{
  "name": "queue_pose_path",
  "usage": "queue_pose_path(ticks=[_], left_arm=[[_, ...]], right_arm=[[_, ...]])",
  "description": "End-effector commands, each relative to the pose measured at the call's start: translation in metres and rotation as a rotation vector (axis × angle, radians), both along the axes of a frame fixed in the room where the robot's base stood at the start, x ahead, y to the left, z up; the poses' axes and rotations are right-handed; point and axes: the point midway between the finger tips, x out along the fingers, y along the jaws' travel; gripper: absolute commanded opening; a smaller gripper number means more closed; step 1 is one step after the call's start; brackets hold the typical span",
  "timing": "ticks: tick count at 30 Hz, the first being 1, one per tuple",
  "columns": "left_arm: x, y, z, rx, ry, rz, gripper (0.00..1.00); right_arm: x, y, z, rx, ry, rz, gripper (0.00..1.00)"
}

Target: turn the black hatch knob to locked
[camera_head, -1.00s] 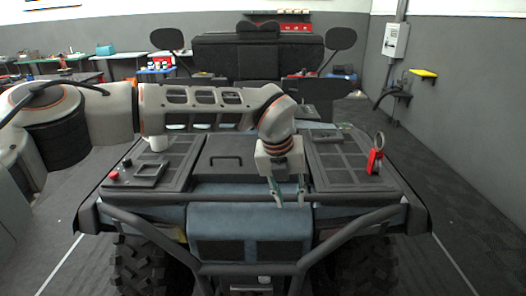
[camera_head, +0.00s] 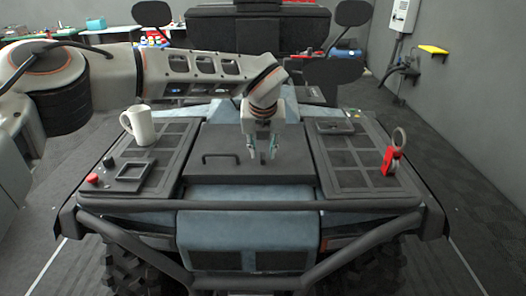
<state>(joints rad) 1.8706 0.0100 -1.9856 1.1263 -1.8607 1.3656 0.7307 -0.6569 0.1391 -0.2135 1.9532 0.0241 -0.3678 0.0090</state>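My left gripper (camera_head: 263,156) points down over the right part of the black hatch panel (camera_head: 230,174) in the middle of the vehicle's deck. Its two fingers are apart, and I see nothing held between them. The hatch has a black bar handle (camera_head: 220,158) left of the gripper. I cannot make out a knob on the hatch; one may be hidden behind the fingers. A small black knob (camera_head: 108,162) sits on the left deck panel, behind a red button (camera_head: 92,179); its setting is too small to read. My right gripper is not in view.
A white mug (camera_head: 139,125) stands on the left deck panel beside a black square frame (camera_head: 133,172). A red carabiner-like item with a ring (camera_head: 392,152) stands on the right panel. Black tube bars (camera_head: 250,204) cross the vehicle's front.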

Motion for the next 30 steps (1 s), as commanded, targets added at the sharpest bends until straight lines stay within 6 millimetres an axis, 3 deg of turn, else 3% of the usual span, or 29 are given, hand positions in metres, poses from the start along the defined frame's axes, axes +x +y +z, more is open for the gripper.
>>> queue_pose_path(ticks=[6, 14, 15, 18, 30], left_arm=[[0.007, 0.0, -0.016, 0.0, 0.0, -0.001, 0.27], [0.007, 0.0, -0.018, 0.0, -0.001, -0.001, 0.27], [0.007, 0.0, -0.018, 0.0, -0.001, -0.001, 0.24], [0.007, 0.0, -0.017, 0.0, -0.001, -0.001, 0.0], [0.007, 0.001, -0.017, -0.001, 0.0, -0.03, 0.0]], right_arm=[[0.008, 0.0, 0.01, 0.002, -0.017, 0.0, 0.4], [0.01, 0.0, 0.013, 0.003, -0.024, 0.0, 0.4], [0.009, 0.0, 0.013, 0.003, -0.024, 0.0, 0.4], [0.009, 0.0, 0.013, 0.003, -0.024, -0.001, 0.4], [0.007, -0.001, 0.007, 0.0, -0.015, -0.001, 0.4]])
